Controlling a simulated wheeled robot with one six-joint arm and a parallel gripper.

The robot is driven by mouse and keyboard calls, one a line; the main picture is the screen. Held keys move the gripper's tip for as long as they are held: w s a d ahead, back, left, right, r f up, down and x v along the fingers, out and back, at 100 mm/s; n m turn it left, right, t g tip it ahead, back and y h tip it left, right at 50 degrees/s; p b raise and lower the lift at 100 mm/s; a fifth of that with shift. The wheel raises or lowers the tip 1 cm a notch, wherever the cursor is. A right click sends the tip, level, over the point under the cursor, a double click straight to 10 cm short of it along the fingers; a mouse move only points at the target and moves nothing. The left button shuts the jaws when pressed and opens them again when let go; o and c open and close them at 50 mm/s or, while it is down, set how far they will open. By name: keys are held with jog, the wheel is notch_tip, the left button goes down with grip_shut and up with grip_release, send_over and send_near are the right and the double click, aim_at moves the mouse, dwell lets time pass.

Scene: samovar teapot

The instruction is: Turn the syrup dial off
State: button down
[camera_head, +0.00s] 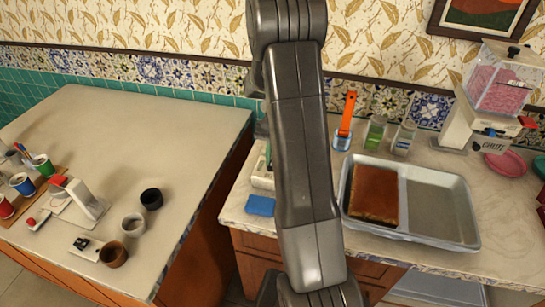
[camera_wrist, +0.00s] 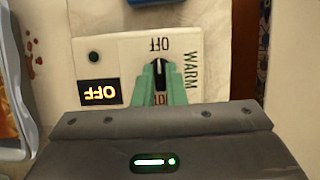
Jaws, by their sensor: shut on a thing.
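The syrup dial (camera_wrist: 158,68) is a dark knob on a white panel (camera_wrist: 130,48) in the wrist view. The panel is printed OFF, WARM and a partly hidden HOT. The knob's pale mark points toward the printed OFF, at the top of the picture. A small lit display (camera_wrist: 99,92) on the panel reads OFF, upside down. My gripper (camera_wrist: 160,75) has green fingers, one on each side of the knob, shut on it.
A blue sponge (camera_head: 260,206) lies near the counter's front edge. A metal tray (camera_head: 437,208) with a brown cake (camera_head: 375,194) is to the right of my arm. Jars (camera_head: 375,134) stand behind it. The left table holds cups (camera_head: 41,165) and dark rings.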

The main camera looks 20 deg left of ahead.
jog(key=c, duration=1.5)
grip_release()
jog(key=b+v, duration=0.1)
jog(key=v, duration=1.3)
jog(key=shift+s, duration=0.1)
jog(key=shift+f, duration=0.15)
jog(key=p+x, duration=0.1)
jog(key=x, duration=1.2)
jog(key=shift+s+f, duration=0.1)
jog(key=shift+f, duration=0.25)
